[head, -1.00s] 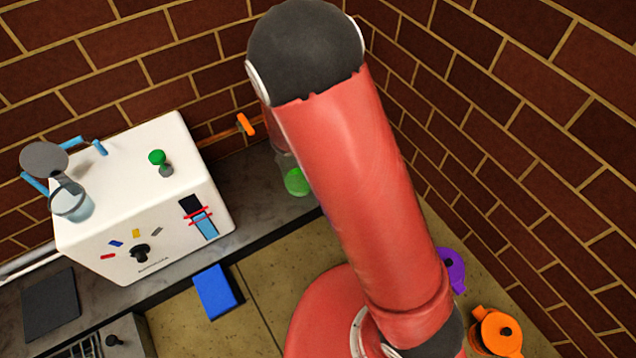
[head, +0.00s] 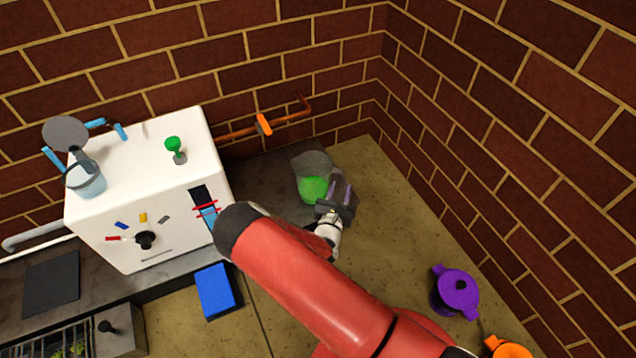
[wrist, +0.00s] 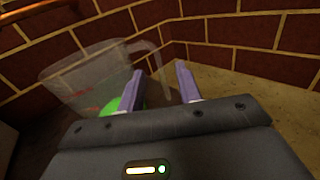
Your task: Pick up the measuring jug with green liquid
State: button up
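The measuring jug (head: 313,170) is clear, with green liquid (head: 313,189) in its lower part. It stands upright by the right end of the dark counter, near the back wall. In the wrist view the jug (wrist: 92,72) is at the left, its clear handle on its right side. My gripper (head: 341,192) is just right of the jug in the head view. In the wrist view my gripper (wrist: 162,82) is open, with two purple fingers apart and nothing clearly held. The left finger overlaps the jug and the handle shows behind the gap; contact cannot be told.
A white machine (head: 160,215) with a dial stands left of the jug. An orange-handled pipe valve (head: 264,125) is on the wall behind. A blue block (head: 215,291), a purple pot (head: 456,291) and an orange pot (head: 507,348) lie nearer. The surface right of my gripper is clear.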

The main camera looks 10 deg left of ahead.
aim_at(343, 178)
jog(key=w, duration=0.3)
jog(key=w+b, duration=0.1)
jog(key=w, duration=0.1)
jog(key=shift+w+d+f, duration=0.25)
jog(key=shift+w+f, duration=0.05)
grip_shut()
